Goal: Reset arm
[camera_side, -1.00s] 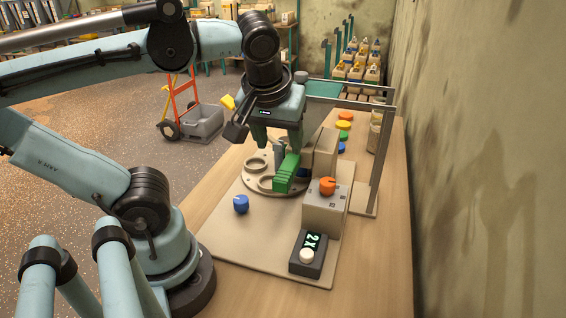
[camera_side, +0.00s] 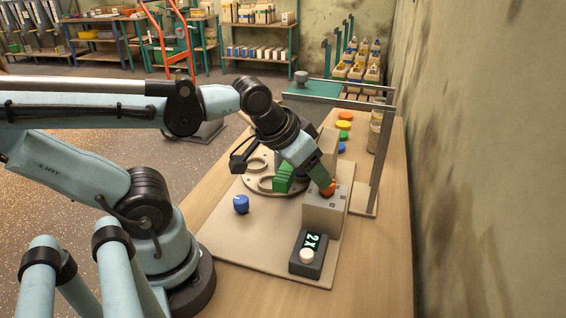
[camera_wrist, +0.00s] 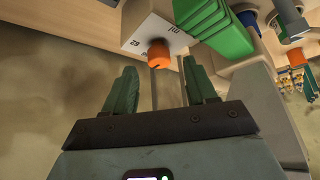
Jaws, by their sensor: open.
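My gripper (camera_side: 323,180) is tilted down to the right, with its tips at the orange knob (camera_side: 328,187) on top of a grey box (camera_side: 322,214). In the wrist view my two fingers (camera_wrist: 160,87) are apart with nothing between them. The orange knob (camera_wrist: 158,53) shows just beyond the fingers, in front of a light panel with small markings. From these views I cannot tell whether a finger touches the knob. A green stepped block (camera_side: 283,178) stands left of my gripper, and it also shows in the wrist view (camera_wrist: 215,28).
A blue knob (camera_side: 241,204) is on the board at the left. A dark box reading "2X" (camera_side: 309,254) with a white button stands in front. A metal frame (camera_side: 377,165) and a wall (camera_side: 480,160) bound the right.

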